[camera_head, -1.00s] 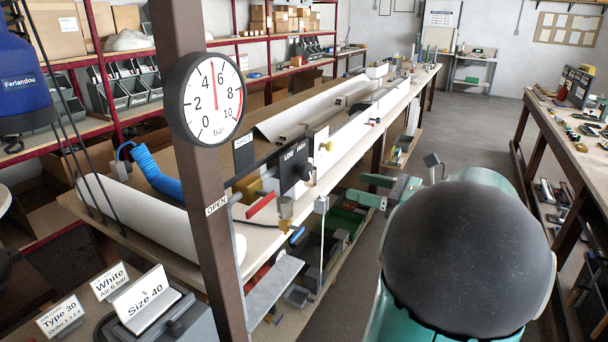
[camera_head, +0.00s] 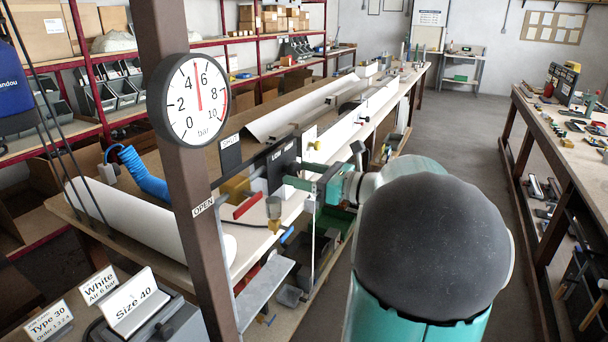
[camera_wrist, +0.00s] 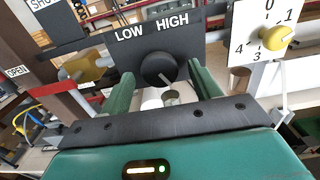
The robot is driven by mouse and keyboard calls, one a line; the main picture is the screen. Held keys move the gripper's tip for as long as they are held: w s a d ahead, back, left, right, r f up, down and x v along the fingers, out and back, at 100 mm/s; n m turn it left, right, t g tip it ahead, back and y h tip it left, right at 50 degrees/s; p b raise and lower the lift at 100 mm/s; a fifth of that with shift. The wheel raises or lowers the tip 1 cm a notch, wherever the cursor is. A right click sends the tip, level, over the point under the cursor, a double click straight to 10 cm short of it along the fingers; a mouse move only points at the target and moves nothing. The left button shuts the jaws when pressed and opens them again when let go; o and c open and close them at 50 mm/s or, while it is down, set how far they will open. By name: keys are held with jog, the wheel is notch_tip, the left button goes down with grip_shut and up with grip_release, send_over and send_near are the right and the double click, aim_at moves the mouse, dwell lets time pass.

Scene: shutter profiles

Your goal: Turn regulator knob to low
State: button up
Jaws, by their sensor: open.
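The black regulator knob (camera_wrist: 158,69) sits on a dark plate (camera_wrist: 135,42) marked LOW on the left and HIGH on the right. A light mark on the knob points down and to the right. My gripper (camera_wrist: 162,82) is open, with one green finger on each side of the knob and gaps between. In the head view my gripper (camera_head: 300,184) is at the dark plate (camera_head: 283,160), and the knob is hidden there.
A yellow knob (camera_wrist: 275,36) on a white numbered plate is to the right of my gripper. A red lever (camera_wrist: 62,107) and yellow block are on the left. A metal shelf (camera_head: 262,288) and the bench edge lie close by.

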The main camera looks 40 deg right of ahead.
jog(key=c, duration=1)
jog(key=shift+o, duration=0.2)
